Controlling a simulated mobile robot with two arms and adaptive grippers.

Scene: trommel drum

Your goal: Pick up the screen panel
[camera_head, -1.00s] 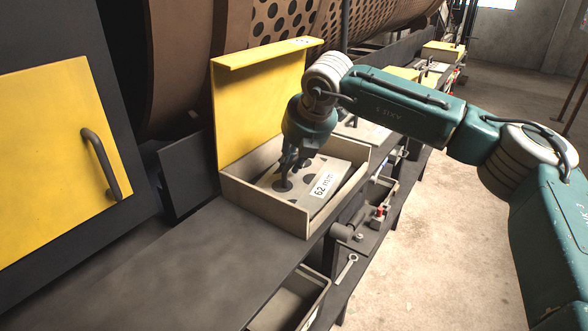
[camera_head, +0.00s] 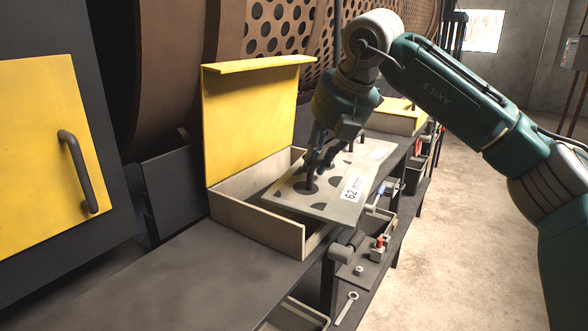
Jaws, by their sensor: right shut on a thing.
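The screen panel (camera_head: 322,204) is a flat grey plate with large dark round holes and a white "62 mm" label. It is tilted and held above the right part of an open box (camera_head: 262,231) with a raised yellow lid (camera_head: 250,120). My right gripper (camera_head: 311,182) comes down onto the panel from above and is shut on it, with its fingers at a hole. The fingertips are partly hidden by the panel. The part of the box interior that shows looks empty. My left gripper is not in view.
The box stands on a dark bench (camera_head: 170,270). A yellow door with a handle (camera_head: 80,172) is at the left. The perforated drum (camera_head: 285,35) is behind. Another yellow-lidded box (camera_head: 395,118) stands farther along. A lower shelf holds small parts. Open floor (camera_head: 460,250) lies at the right.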

